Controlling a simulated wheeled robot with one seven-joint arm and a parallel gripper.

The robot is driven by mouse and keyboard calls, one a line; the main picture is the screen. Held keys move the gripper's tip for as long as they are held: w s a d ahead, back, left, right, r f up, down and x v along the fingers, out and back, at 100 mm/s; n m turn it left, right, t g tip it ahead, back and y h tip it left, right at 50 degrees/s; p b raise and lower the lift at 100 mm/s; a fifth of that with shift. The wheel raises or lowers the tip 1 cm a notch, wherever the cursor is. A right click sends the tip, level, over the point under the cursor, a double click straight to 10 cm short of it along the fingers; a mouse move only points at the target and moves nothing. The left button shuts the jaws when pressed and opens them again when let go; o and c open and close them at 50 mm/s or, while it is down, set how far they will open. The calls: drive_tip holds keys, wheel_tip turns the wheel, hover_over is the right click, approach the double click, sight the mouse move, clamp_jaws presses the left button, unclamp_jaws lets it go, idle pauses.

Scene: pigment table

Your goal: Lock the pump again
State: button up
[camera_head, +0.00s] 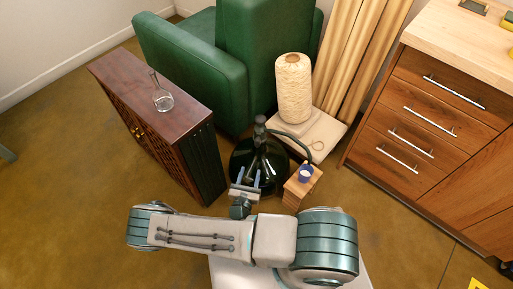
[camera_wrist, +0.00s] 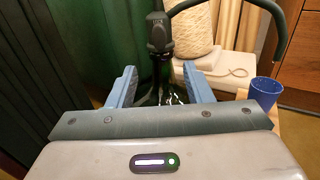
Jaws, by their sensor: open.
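The pump is a dark, glossy black bottle (camera_head: 248,166) with a black pump head (camera_head: 260,127) on top and a dark hose (camera_head: 297,145) curving to the right. It stands on the floor between the dark cabinet and the small wooden stand. My gripper (camera_head: 246,178) is in front of the bottle with its fingers spread. In the wrist view, the pump head (camera_wrist: 159,33) and its neck stand beyond and between the two blue fingers of my gripper (camera_wrist: 158,85). The fingers hold nothing. I cannot tell the pump's lock position.
A small wooden stand (camera_head: 294,197) with a blue cup (camera_head: 305,173) is close on the right. A dark cabinet (camera_head: 170,135) with a glass flask (camera_head: 162,100) is at left. A green armchair (camera_head: 225,60) and a cream yarn spool (camera_head: 293,88) are behind.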

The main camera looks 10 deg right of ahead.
sight(257, 145)
drive_tip(key=b+x, duration=0.1)
drive_tip(key=x, duration=1.2)
drive_tip(key=shift+w+d+f, duration=0.1)
drive_tip(key=shift+w+f, duration=0.1)
drive_tip(key=shift+w, duration=0.2)
drive_tip(key=c, duration=1)
